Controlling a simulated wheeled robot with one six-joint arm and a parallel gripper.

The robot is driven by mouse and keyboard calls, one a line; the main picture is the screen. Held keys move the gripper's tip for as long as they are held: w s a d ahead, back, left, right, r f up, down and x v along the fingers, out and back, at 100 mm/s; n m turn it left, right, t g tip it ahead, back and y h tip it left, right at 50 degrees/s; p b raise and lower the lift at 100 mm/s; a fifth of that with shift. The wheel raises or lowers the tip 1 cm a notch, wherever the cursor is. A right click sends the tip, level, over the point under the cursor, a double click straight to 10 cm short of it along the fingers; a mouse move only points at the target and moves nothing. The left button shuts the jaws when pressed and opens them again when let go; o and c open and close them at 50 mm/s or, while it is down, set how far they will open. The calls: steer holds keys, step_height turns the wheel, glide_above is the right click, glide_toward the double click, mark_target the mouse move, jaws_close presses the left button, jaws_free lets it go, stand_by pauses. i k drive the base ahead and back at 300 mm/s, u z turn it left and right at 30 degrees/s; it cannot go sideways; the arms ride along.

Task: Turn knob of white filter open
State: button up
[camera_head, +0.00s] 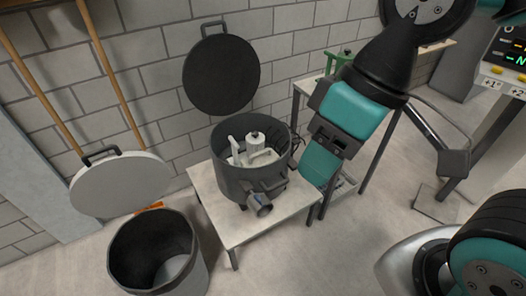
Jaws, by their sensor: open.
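A dark grey round pot (230,178) stands open on a small pale table. Inside it sits a white filter-like part (262,158) with a white cylindrical piece on top and an upright white piece at its left. I cannot tell clearly which piece is the knob or how it is turned. My teal and black arm comes down from the upper right, its lower visible part just right of the pot and apart from the white part. My gripper's fingers do not show.
The pale table (231,229) has bare room at front left. The pot has a grey front outlet (259,206). A dark round lid (221,75) is at the brick wall. A dark bin (153,246) and a pale round lid (121,186) are at left.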

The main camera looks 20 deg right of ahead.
mark_target(254, 146)
steer(key=u, duration=0.4)
steer(key=k, duration=0.15)
steer(key=z, duration=1.3)
steer(key=i, duration=1.45)
steer(key=u, duration=0.95)
steer(key=i, duration=0.4)
steer(key=u, duration=0.45)
